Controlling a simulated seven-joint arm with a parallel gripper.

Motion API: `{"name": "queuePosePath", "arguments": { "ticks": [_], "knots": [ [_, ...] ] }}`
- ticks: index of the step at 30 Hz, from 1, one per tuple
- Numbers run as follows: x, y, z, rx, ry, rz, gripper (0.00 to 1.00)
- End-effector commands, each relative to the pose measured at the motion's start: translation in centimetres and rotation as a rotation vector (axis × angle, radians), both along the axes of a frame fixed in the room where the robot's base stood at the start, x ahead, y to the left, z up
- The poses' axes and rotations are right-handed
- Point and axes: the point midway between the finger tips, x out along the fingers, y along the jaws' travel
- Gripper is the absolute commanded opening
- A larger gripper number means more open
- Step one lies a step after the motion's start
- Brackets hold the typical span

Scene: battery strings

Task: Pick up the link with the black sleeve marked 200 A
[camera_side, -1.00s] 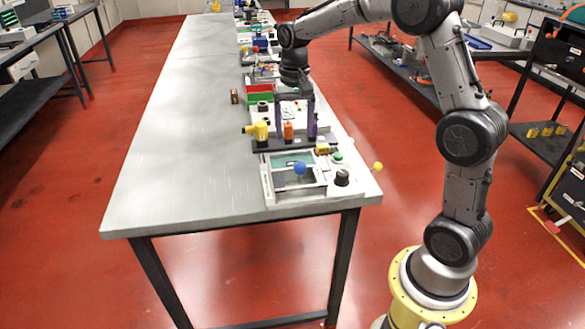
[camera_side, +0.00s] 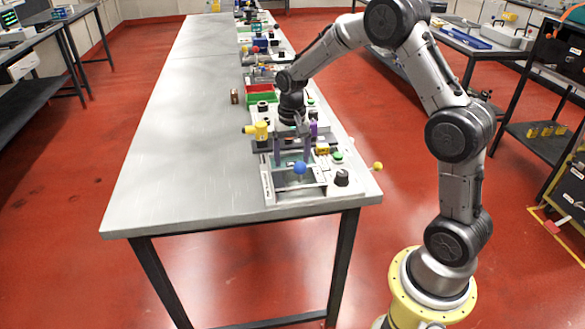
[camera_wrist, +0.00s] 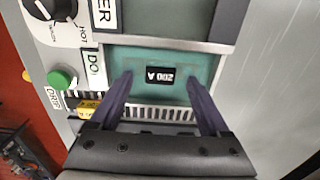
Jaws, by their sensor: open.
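The black sleeve marked 200 A (camera_wrist: 160,75) shows in the wrist view on a teal surface (camera_wrist: 205,66), with its marking upside down. The rest of its link is hard to make out. My gripper (camera_wrist: 159,80) is open and empty, one finger to each side of the sleeve in that view. In the side view my gripper (camera_side: 292,163) points down over the teal-floored frame at the near end of the bench. The sleeve cannot be made out there.
A black knob (camera_side: 342,177), a green button (camera_side: 337,155) and a yellow ball (camera_side: 377,166) are to the right. A yellow piece (camera_side: 258,130) stands behind on a dark rack. The bench's left side (camera_side: 175,130) is clear.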

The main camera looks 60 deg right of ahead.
Motion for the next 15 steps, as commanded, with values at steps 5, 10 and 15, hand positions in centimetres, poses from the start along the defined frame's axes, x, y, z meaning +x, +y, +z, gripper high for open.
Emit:
{"name": "queuePosePath", "arguments": {
  "ticks": [5, 10, 15],
  "knots": [
    [-0.01, 0.00, 0.02, 0.000, 0.000, 0.000, 0.66],
    [-0.01, -0.01, 0.04, 0.000, 0.000, 0.000, 0.35],
    [0.00, 0.00, 0.05, 0.000, 0.000, 0.000, 0.04]
  ]
}}
